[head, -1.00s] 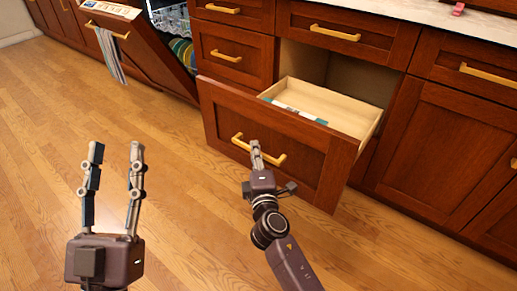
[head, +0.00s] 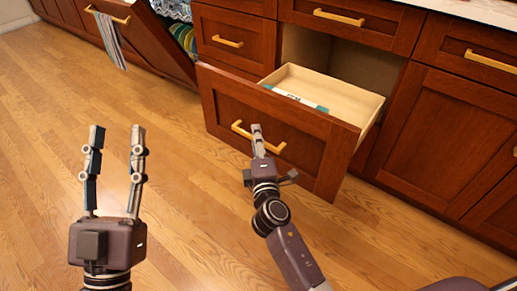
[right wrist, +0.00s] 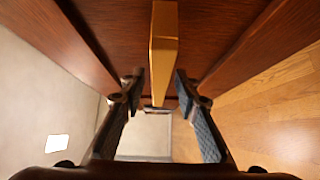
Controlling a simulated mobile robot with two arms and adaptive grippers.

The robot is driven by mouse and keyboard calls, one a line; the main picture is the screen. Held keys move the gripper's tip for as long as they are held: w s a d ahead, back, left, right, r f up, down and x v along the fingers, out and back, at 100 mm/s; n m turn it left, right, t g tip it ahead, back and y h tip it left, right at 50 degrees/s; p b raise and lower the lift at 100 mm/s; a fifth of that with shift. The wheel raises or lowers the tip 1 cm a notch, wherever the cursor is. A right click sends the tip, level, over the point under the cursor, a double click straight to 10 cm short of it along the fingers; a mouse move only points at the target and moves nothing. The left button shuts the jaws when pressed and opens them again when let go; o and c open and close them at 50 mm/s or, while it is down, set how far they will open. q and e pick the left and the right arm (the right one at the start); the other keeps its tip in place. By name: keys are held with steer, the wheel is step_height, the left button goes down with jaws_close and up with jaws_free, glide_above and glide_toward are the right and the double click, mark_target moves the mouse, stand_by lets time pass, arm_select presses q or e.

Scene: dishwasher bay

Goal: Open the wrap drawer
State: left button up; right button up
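The wrap drawer (head: 295,140) is a deep wooden drawer, pulled well out of the cabinet; its pale inside shows, with a flat white and teal item (head: 297,100) in it. Its gold bar handle (head: 275,148) runs across the front and also shows in the right wrist view (right wrist: 164,45). My left gripper (head: 115,135) is open and empty above the floor, left of the drawer.
Shut drawers and cabinet doors (head: 440,130) stand right of the wrap drawer, under a pale counter (head: 480,10). At the upper left, the tilted dishwasher door (head: 155,40) hangs open with a striped towel (head: 108,40). The wooden floor (head: 60,170) in front is clear.

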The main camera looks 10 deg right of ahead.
steer(key=s+a, duration=0.1)
steer(key=s, duration=1)
steer(key=shift+s+a, duration=0.2)
steer(key=shift+s, duration=0.05)
